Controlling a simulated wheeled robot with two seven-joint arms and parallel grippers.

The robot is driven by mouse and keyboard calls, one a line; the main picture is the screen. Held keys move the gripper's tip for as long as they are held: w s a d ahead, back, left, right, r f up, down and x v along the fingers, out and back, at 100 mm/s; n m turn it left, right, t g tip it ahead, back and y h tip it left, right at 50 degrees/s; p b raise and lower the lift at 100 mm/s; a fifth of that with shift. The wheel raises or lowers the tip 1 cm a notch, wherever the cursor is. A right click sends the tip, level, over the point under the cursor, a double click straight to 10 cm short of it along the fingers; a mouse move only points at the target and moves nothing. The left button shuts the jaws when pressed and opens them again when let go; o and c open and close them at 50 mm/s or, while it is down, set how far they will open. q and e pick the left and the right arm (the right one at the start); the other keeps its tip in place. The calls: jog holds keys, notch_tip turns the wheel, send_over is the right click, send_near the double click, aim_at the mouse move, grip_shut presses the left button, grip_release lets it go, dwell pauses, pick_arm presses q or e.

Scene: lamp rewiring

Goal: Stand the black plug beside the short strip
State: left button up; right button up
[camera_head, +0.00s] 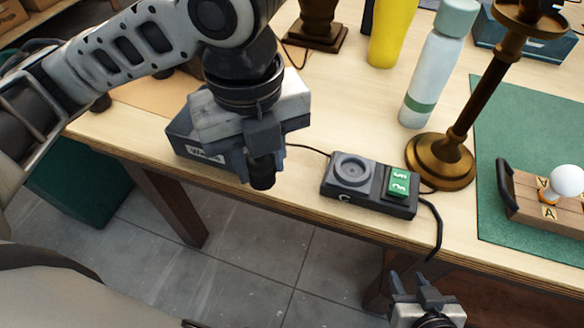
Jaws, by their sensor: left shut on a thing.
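My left gripper (262,158) is shut on the black plug (262,178), a small dark cylinder pointing down. It is held above the table's front edge, left of the short strip and apart from it. The gripper hides the plug's upper part. The short strip (333,190) is a dark grey block with one round socket (352,169) that looks empty and a green switch (398,182). My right gripper (406,279) is low at the bottom, in front of the table edge. Its two fingers are apart with nothing between them.
A grey labelled box (183,138) stands behind my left gripper. A brass lamp stand (440,165), a pale bottle (436,70) and a yellow object (392,30) stand behind the strip. A wooden tray with a white bulb (567,180) lies on a green mat (530,110). Black cable (437,222) hangs over the edge.

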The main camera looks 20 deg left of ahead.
pick_arm(q)
jog(key=m, duration=0.2)
jog(key=s+m, duration=0.1)
jog(key=shift+s+d+m, duration=0.1)
jog(key=shift+s+m, duration=0.05)
jog(key=shift+m, duration=0.65)
jog(key=w+f, duration=0.3)
jog(key=w, duration=0.1)
jog(key=w+f, duration=0.3)
jog(key=w, duration=0.1)
jog(key=w+f+b, duration=0.1)
jog(key=w+f, duration=0.2)
jog(key=w, duration=0.2)
jog(key=shift+w+f, duration=0.25)
jog(key=shift+f, duration=0.1)
jog(key=shift+w+f, duration=0.1)
jog(key=shift+f, duration=1.5)
jog(key=shift+f, duration=0.1)
jog(key=o, duration=1)
jog(key=shift+c, duration=0.2)
